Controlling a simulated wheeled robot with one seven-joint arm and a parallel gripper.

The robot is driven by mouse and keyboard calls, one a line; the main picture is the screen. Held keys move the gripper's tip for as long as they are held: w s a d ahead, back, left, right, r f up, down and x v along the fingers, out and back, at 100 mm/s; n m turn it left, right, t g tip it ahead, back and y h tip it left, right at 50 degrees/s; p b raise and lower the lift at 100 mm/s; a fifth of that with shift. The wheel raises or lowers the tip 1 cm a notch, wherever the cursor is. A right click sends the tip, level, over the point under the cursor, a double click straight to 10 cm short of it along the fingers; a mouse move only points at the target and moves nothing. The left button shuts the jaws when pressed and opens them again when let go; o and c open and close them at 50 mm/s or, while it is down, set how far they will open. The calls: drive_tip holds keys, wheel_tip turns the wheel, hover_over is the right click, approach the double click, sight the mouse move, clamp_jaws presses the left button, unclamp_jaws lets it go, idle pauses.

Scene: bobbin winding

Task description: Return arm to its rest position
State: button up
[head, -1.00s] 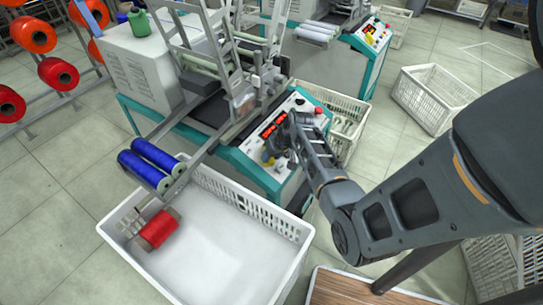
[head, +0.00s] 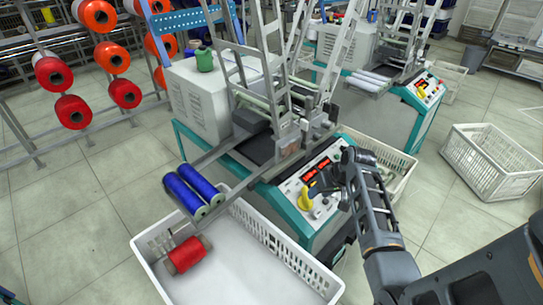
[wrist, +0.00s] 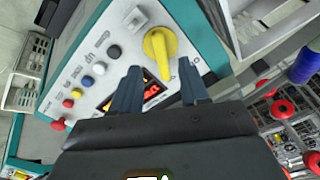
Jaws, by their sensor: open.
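My gripper (wrist: 160,88) is open and empty in the wrist view, its two dark fingers apart in front of the control panel (wrist: 120,45). The yellow knob (wrist: 158,52) stands beyond the fingertips, with no visible grip on it. In the head view my gripper (head: 328,184) is beside the panel, right of the yellow knob (head: 306,198), and my arm reaches in from the lower right. The red lit display (head: 316,169) shows on the panel; the fingers partly cover it in the wrist view.
A white crate (head: 290,257) with a red bobbin (head: 187,254) stands in front of the winding machine (head: 200,95). Two blue bobbins (head: 192,190) sit above its edge. Another white crate (head: 492,160) stands on the floor at right.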

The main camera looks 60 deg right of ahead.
drive_tip(key=s+a+n+t+h, duration=0.1)
drive_tip(key=s+a+n+t, duration=0.15)
drive_tip(key=a, duration=0.95)
drive_tip(key=s+a+n+t+h, duration=0.1)
drive_tip(key=s+a, duration=0.2)
drive_tip(key=a, duration=1)
drive_tip(key=s+a+r+n+t+y, duration=0.1)
drive_tip(key=s+a+r, duration=0.3)
drive_tip(key=r, duration=0.4)
drive_tip(key=s+a+r+n+t+y, duration=0.1)
drive_tip(key=s+a+r+n+t, duration=0.1)
drive_tip(key=r, duration=0.6)
drive_tip(key=s+a+r+n+t+y, duration=0.1)
drive_tip(key=s+a+r+n+t, duration=0.1)
drive_tip(key=s+a+r, duration=0.4)
wheel_tip(320, 180, up, 2)
drive_tip(key=shift+s+a+t, duration=0.3)
drive_tip(key=shift+a+t, duration=0.5)
drive_tip(key=shift+t, duration=0.05)
